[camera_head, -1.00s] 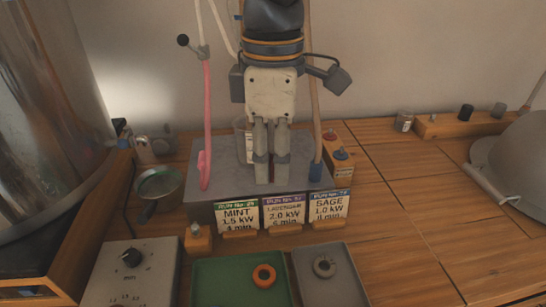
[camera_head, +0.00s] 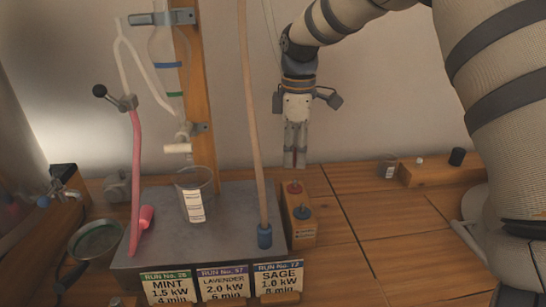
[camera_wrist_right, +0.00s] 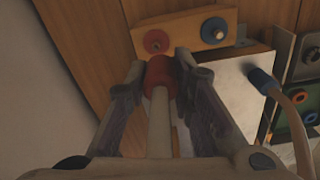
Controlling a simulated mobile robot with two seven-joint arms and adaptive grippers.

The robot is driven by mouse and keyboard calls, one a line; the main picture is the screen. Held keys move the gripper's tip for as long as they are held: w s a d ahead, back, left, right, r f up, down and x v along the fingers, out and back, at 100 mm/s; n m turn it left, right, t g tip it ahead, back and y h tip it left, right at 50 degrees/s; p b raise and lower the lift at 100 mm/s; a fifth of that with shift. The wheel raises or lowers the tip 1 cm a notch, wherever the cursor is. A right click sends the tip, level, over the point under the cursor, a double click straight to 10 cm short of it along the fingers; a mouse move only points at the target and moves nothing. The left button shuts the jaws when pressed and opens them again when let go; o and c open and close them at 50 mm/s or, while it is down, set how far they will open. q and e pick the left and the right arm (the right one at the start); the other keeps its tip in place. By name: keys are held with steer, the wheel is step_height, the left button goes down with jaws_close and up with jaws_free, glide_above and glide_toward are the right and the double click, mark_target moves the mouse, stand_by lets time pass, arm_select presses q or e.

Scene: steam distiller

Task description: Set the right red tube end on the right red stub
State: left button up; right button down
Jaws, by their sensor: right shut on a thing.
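My right gripper (camera_head: 295,158) is shut on a red tube end (camera_wrist_right: 159,72), seen between its fingers in the right wrist view with a pale tube running from it. The right red stub (camera_head: 294,187) is on a small wooden block, beside a blue stub (camera_head: 302,211). In the head view the gripper's tips are just above and behind the red stub. In the right wrist view the held end is close to the red stub (camera_wrist_right: 155,42) and overlaps the block's edge; I cannot tell whether they touch. The left gripper is not in view.
A blue tube end (camera_head: 264,237) stands on the grey slab (camera_head: 232,205) with a beaker (camera_head: 194,200). Label cards (camera_head: 222,284) line the front.

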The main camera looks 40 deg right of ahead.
mark_target(295, 181)
steer(key=shift+w+d+f, duration=0.1)
steer(key=shift+w+d, duration=0.05)
steer(key=shift+d, duration=0.25)
steer(key=shift+f, duration=0.25)
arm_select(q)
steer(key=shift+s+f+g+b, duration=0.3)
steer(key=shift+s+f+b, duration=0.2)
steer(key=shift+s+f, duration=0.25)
arm_select(e)
steer(key=shift+a+f, duration=0.1)
steer(key=shift+f, duration=1.6)
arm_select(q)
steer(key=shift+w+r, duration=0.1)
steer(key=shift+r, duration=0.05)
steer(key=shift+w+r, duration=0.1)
arm_select(e)
steer(key=shift+f, duration=0.1)
steer(key=shift+f, duration=0.1)
steer(key=shift+f, duration=0.7)
steer(key=shift+f, duration=0.15)
